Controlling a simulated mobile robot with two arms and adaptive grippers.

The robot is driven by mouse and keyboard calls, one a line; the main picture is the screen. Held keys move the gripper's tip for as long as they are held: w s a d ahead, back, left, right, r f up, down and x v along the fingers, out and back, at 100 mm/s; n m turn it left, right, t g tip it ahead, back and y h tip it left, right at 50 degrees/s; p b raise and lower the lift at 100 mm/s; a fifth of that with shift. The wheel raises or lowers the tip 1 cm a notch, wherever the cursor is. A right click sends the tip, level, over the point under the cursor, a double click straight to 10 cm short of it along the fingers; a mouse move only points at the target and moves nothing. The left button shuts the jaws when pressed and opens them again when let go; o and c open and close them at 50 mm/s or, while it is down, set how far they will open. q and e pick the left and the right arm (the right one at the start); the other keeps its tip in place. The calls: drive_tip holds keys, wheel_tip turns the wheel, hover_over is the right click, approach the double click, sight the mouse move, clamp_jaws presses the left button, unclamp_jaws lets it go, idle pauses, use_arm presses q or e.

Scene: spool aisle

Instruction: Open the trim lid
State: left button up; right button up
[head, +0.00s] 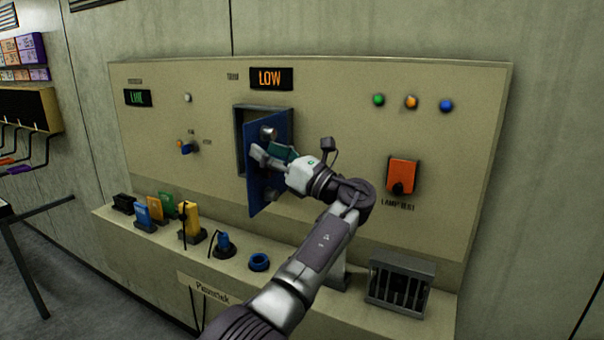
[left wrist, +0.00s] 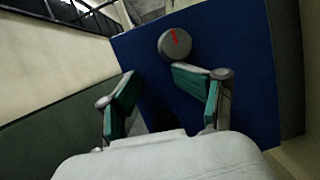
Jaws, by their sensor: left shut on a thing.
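The trim lid (head: 262,185) is a blue plate below the LOW display on the panel. It stands partly swung out from its grey frame (head: 240,140), leaving a dark gap at the left. A round grey knob (head: 268,132) is on its face. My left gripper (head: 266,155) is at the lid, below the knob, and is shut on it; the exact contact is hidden. In the left wrist view the blue lid (left wrist: 255,85) fills the middle and right, with the red-marked knob (left wrist: 174,44) beyond the green-padded fingers (left wrist: 160,95). My right gripper is not in view.
An orange lamp test switch (head: 402,175) is right of my arm. The ledge below holds several coloured blocks (head: 165,207), a blue plug (head: 223,243), a blue ring (head: 259,262) and a dark slotted rack (head: 399,283). Shelves and hooks (head: 25,110) are at far left.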

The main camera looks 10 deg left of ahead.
use_arm(q)
drive_tip(key=shift+s+d+r, duration=0.4)
drive_tip(key=shift+d, duration=0.15)
drive_tip(key=f+b+v, duration=0.1)
drive_tip(key=b+v, duration=0.2)
drive_tip(key=v, duration=1.1)
drive_tip(key=shift+s+a, duration=0.25)
drive_tip(key=shift+f, duration=0.1)
